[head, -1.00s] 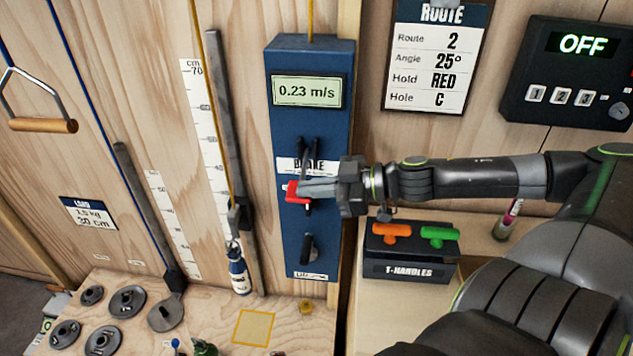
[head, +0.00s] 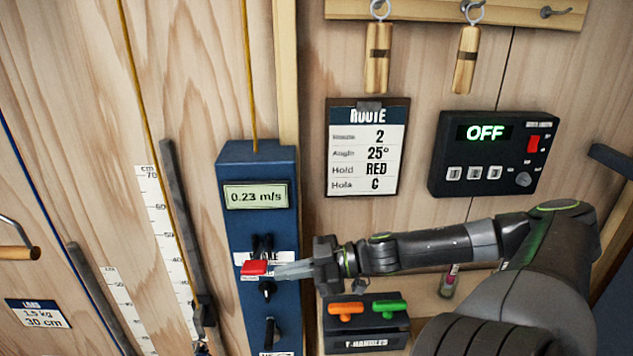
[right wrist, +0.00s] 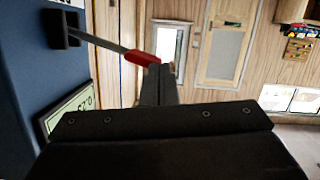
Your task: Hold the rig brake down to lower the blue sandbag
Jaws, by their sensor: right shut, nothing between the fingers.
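The rig brake is a lever with a red grip (head: 254,267) on a tall blue box (head: 237,221). The box's display (head: 256,196) reads 0.23 m/s. My right gripper (head: 279,270) is shut and empty, its fingertips at the red grip. In the right wrist view the closed fingers (right wrist: 160,84) lie right against the end of the red grip (right wrist: 140,58); whether they press on it I cannot tell. The blue sandbag is almost wholly below the head view's lower edge, left of the box. My left gripper is out of view.
A yellow rope (head: 250,75) runs up from the box. A grey rail (head: 186,230) and a centimetre scale (head: 160,230) stand to its left. A T-handle box (head: 366,344) stands at lower right. A route card (head: 366,150) and control box (head: 493,150) hang above my right arm.

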